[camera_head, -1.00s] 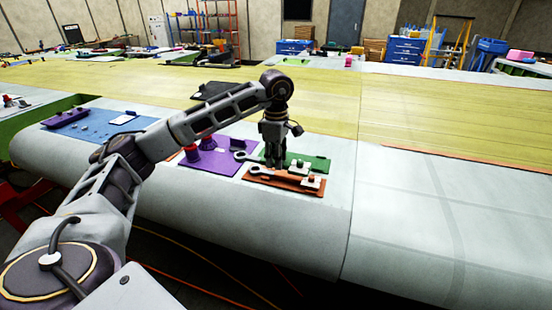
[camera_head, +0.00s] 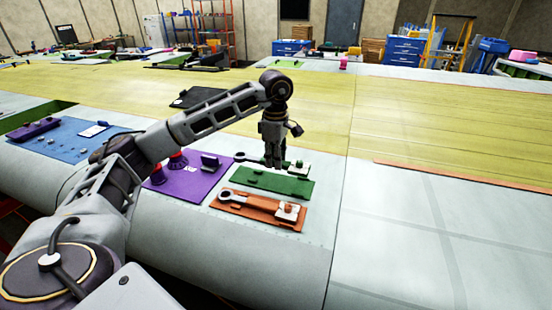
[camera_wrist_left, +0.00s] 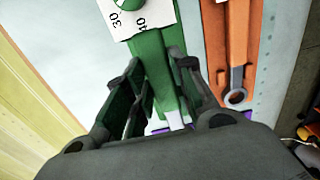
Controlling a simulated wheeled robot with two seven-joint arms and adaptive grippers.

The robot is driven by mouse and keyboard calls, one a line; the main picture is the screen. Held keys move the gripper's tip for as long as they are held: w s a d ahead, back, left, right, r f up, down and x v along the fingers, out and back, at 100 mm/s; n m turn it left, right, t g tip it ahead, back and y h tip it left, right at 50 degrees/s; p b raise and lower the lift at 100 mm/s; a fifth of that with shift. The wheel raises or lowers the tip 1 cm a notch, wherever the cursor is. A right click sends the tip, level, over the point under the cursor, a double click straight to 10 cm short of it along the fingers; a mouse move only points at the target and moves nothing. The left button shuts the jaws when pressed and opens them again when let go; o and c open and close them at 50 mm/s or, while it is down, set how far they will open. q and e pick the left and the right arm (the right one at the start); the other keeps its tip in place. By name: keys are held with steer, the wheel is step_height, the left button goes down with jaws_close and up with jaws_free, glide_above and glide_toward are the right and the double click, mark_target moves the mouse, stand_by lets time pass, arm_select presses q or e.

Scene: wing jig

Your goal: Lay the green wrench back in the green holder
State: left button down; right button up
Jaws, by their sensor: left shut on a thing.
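My left gripper (camera_head: 274,163) is shut on the green wrench (camera_wrist_left: 148,50), with the fingers on either side of its green handle in the left wrist view. The wrench's white scale plate with the numbers 30 and 40 (camera_wrist_left: 140,14) sticks out ahead of the fingers. In the head view the wrench's ring end shows left of the fingers and its white plate to the right. The wrench appears over the far edge of the green holder (camera_head: 272,184); the exact height gap is hard to tell. The holder's surface looks empty. My right gripper is not in view.
An orange holder (camera_head: 236,208) with another wrench (camera_head: 256,202) lies nearer than the green one. A purple board (camera_head: 190,187) with red cones is to the left, and a blue mat (camera_head: 70,142) beyond it. The pale wing surface (camera_head: 430,220) to the right is clear.

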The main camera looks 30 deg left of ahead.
arm_select(q)
steer(key=shift+w+r, duration=0.1)
steer(key=shift+w, duration=0.05)
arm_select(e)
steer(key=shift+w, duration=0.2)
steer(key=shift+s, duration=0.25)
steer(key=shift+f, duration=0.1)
arm_select(q)
steer(key=shift+f+b, duration=1.4)
steer(key=shift+f, duration=1.2)
steer(key=shift+f+b, duration=0.2)
steer(key=shift+b, duration=0.1)
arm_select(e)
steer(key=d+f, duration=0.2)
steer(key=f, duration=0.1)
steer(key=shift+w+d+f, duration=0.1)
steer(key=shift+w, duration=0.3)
